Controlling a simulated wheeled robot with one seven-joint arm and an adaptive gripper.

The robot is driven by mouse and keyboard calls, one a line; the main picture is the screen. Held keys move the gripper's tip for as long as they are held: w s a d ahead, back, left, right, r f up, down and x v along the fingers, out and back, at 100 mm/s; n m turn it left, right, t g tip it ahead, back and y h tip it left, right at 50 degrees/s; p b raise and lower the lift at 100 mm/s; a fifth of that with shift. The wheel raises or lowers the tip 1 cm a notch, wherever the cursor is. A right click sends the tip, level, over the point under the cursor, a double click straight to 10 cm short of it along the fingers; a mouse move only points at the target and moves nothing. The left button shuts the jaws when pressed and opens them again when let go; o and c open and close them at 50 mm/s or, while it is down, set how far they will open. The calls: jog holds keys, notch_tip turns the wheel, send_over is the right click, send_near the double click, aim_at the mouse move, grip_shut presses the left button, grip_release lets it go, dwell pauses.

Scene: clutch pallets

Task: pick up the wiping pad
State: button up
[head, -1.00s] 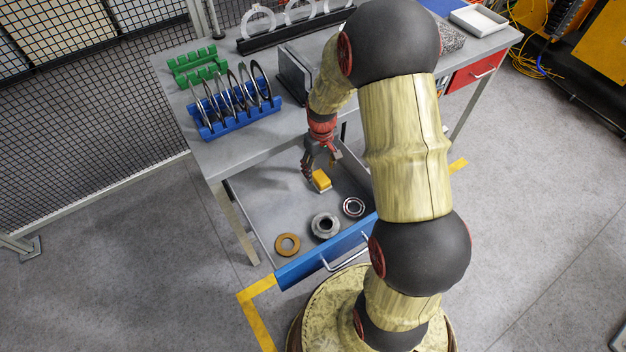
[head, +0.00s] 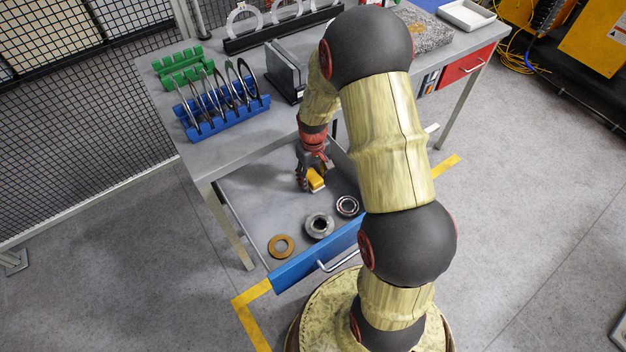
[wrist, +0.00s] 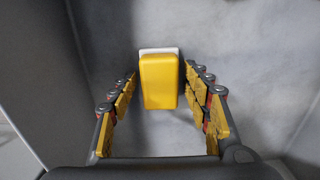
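The wiping pad (head: 315,180) is a yellow block with a white underside. It lies in the open drawer, towards the back. In the wrist view the pad (wrist: 159,82) sits at the far end of the space between the two fingers. My gripper (head: 311,181) is down in the drawer at the pad. In the wrist view my gripper (wrist: 158,80) is open, with a finger on each side of the pad. A narrow gap shows on the left; the right finger is very close, and I cannot tell whether it touches.
The open drawer (head: 285,272) has a blue front and holds a brown ring (head: 281,238), a grey flanged hub (head: 319,226) and a bearing (head: 347,206) nearer the front. The tabletop above carries a blue rack (head: 224,120) of discs and a green rack (head: 180,68).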

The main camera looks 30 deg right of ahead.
jog(key=c, duration=0.9)
jog(key=shift+o, duration=0.2)
jog(key=shift+r, duration=0.1)
jog(key=shift+r+p, duration=0.5)
jog(key=shift+r, duration=0.2)
jog(key=s+d+r+p, duration=0.5)
jog(key=s+r+p, duration=0.1)
jog(key=s+r, duration=0.5)
jog(key=shift+s+r, duration=0.2)
jog(key=shift+s, duration=0.8)
jog(key=shift+d, duration=0.1)
